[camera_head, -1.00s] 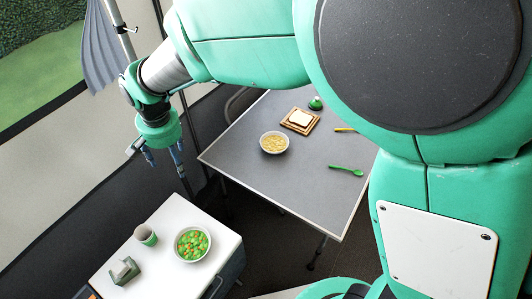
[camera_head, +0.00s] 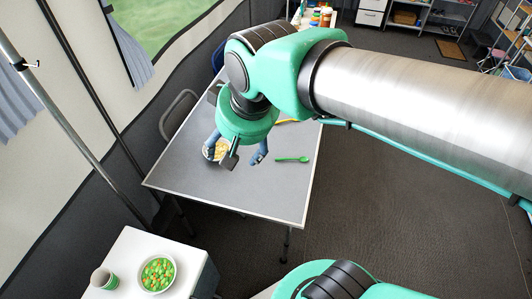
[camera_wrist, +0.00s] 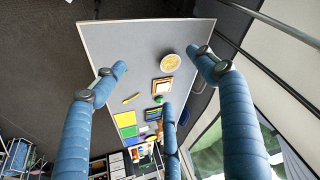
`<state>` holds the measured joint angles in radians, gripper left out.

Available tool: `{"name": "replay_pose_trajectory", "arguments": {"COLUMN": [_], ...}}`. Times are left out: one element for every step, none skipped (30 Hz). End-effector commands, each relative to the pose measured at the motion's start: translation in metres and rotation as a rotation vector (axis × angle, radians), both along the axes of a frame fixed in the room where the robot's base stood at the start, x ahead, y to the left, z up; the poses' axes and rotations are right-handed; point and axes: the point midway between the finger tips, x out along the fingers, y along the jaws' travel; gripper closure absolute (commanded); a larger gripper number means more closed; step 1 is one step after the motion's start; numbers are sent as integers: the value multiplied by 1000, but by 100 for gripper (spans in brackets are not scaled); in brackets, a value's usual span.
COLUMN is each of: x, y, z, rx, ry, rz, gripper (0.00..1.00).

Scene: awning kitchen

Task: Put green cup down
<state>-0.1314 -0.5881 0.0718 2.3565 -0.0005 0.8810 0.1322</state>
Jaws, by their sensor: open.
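A small cup (camera_head: 101,278), greyish with some green on its side, stands upright on the white cabinet top (camera_head: 128,250) at the lower left of the head view. It is the only cup I can make out. My gripper (camera_head: 236,156) is open and empty, fingers down, above the grey table and away from the cup. The wrist view also shows my gripper (camera_wrist: 150,76) with its blue fingers spread and nothing between them but the table far below. The cup is not visible in the wrist view.
A bowl of green and orange pieces (camera_head: 157,273) stands right of the cup.

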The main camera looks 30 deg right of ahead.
Motion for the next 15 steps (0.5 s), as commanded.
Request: {"name": "replay_pose_trajectory", "arguments": {"x": [-13, -19, -28, -34, -39, -45, -49, -53, -57, -60, -62, -64, -65, -66, -66], "y": [-11, -16, -23, -27, -31, -35, -38, -41, -43, -44, -46, -47, -48, -48, -48], "z": [2, 2, 2, 2, 1, 0, 0, -1, -1, -1, -2, -2, -3, -3, -3], "rx": [-6, -12, -18, -23, -27, -33, -37, -40, -44, -46, -48, -51, -52, -53, -53], "ry": [-17, -25, -34, -41, -47, -53, -58, -62, -66, -69, -72, -74, -74, -74, -75], "rz": [-8, -9, -10, -11, -12, -12, -13, -14, -14, -14, -14, -14, -14, -14, -14], "gripper": [28, 28, 28, 28, 28, 28, 28, 28, 28, 28, 28, 28, 28, 28, 28]}}
